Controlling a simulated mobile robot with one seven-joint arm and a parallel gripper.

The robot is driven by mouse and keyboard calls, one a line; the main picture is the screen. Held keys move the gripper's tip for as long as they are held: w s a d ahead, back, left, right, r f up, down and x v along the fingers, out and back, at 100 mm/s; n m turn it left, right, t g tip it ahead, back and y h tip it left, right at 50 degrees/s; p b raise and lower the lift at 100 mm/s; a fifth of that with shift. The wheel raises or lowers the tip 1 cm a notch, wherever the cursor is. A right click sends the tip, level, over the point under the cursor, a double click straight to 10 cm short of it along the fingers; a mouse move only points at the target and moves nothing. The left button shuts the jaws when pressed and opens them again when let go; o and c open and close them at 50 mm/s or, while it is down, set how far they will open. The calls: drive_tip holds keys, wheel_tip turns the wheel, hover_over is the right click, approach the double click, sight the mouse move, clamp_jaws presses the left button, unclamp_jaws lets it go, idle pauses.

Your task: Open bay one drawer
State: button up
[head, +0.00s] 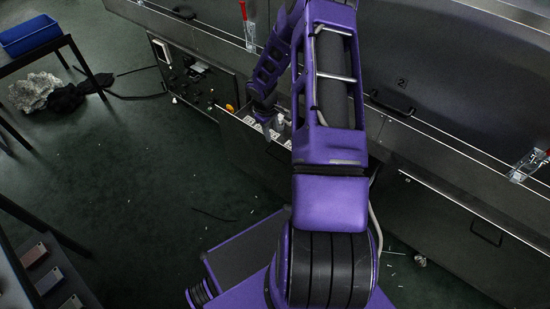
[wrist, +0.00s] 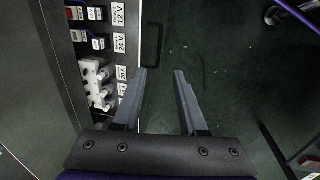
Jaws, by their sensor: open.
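A grey drawer (head: 240,142) stands pulled out from the machine, left of my arm in the head view. In the wrist view its inside (wrist: 88,58) shows, with labels such as 12 V, 24 V and 20 A and several white parts. Its dark bar handle (wrist: 152,45) sticks out from the front. My gripper (wrist: 160,73) is open and empty. Its left finger is by the drawer's front edge and the right finger is over the floor. The handle appears just past the fingertips, apart from them. In the head view my arm hides part of the drawer.
Red-handled clamps (head: 249,28) line the machine. A blue bin (head: 30,34) is at far left. Green floor before the drawer is mostly clear.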

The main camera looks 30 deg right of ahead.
sight(278, 159)
drive_tip(key=d+f, duration=0.1)
drive_tip(key=f, duration=0.4)
drive_tip(key=d+f+b, duration=0.1)
drive_tip(key=f, duration=0.5)
drive_tip(key=w+d+f+b, duration=0.1)
drive_tip(key=f, duration=0.5)
clamp_jaws()
idle(0.9)
